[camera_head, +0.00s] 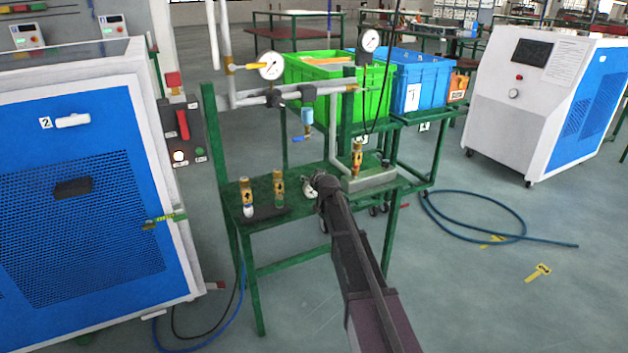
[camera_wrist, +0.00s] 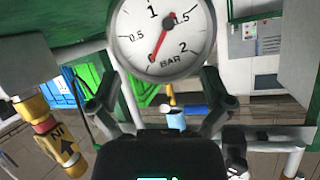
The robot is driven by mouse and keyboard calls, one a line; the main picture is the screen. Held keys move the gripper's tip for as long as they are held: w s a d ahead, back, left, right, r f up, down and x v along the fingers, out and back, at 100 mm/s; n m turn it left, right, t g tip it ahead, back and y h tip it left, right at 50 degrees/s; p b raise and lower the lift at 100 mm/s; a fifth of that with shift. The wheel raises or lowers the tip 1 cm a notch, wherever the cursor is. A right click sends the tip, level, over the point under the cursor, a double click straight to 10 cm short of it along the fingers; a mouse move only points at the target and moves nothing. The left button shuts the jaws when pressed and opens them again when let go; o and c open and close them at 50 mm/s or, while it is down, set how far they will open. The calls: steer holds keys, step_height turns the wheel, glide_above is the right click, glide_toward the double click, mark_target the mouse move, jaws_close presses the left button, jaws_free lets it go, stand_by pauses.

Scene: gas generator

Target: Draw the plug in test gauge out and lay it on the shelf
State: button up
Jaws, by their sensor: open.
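A round white gauge with a red needle and the word BAR fills the top of the wrist view (camera_wrist: 163,38). In the head view a small white gauge (camera_head: 309,187) sits beside the end of my arm, low over the green shelf (camera_head: 262,222). My gripper (camera_head: 326,184) is at the arm's end there. In the wrist view my gripper (camera_wrist: 157,88) is open, with one finger at each lower side of the dial. I cannot tell whether the fingers touch it. The gauge's stem and its connection are hidden.
Brass fittings stand on the shelf, at its left (camera_head: 246,197) and middle (camera_head: 278,188). Another brass fitting (camera_head: 357,158) rises by the grey block (camera_head: 370,181) at right. Pipes with two larger gauges (camera_head: 270,66) (camera_head: 370,40) stand above. A blue-white cabinet (camera_head: 80,190) is at left.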

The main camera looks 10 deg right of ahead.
steer(key=shift+r, duration=0.1)
step_height(320, 180, up, 9)
steer(key=p, duration=0.9)
steer(key=shift+r+p, duration=0.2)
steer(key=shift+p, duration=0.1)
stand_by(0.8)
steer(key=s+f+g, duration=0.4)
steer(key=s, duration=1.1)
steer(key=s+f+n+g+h, duration=0.1)
steer(key=s+f+g, duration=0.35)
steer(key=s, duration=1.05)
steer(key=s+f+g, duration=0.3)
steer(key=s+g, duration=0.2)
steer(key=s, duration=0.9)
step_height(320, 180, up, 24)
steer(key=s+p, duration=0.1)
steer(key=p, duration=2.3)
steer(key=shift+d+r, duration=0.15)
